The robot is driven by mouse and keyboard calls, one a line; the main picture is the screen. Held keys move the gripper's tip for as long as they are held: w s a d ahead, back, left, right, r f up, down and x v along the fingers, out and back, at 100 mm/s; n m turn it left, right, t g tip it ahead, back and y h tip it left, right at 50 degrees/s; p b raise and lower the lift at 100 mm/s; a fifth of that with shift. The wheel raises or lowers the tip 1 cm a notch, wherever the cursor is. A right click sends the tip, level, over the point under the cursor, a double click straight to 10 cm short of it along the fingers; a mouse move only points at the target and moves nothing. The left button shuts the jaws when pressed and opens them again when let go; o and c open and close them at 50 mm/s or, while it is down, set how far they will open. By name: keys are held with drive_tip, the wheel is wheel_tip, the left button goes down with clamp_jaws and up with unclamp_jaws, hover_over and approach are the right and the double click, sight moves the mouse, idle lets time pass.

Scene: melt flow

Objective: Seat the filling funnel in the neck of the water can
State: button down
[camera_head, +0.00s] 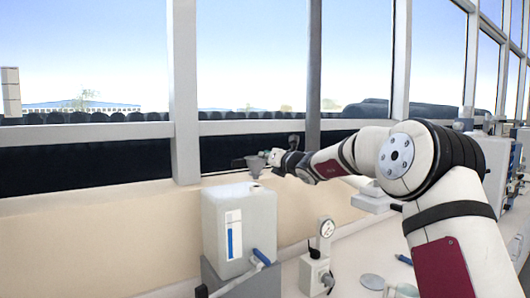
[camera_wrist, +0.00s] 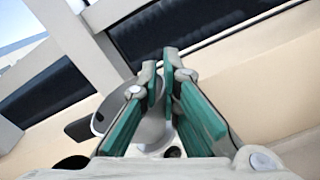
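The water can (camera_head: 238,228) is a white box-shaped container with a blue level strip, standing upright on a grey block. The grey filling funnel (camera_head: 255,167) is upright above the can's top, its spout pointing down close to the top. Whether the spout touches or enters the neck cannot be told. My gripper (camera_head: 273,158) is at the funnel's right side. In the wrist view its green-padded fingers (camera_wrist: 162,88) are close together, with the funnel (camera_wrist: 150,125) between them. A small dark round spot shows below the funnel there; I cannot tell if it is the neck.
A hose with a blue fitting (camera_head: 261,257) runs from the can's lower front. A gauge on a small box (camera_head: 315,272) stands to its right on the pale bench. A window ledge and wall lie behind. More equipment (camera_head: 490,150) stands at the right, beyond my arm.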

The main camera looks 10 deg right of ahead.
drive_tip(key=shift+f, duration=0.5)
drive_tip(key=shift+f+b, duration=0.5)
drive_tip(key=shift+f, duration=0.8)
idle(1.5)
drive_tip(key=c, duration=1.7)
unclamp_jaws()
drive_tip(key=shift+s+d, duration=0.1)
drive_tip(key=shift+s, duration=0.05)
drive_tip(key=v, duration=1.1)
drive_tip(key=shift+s, duration=0.4)
drive_tip(key=o, duration=1.5)
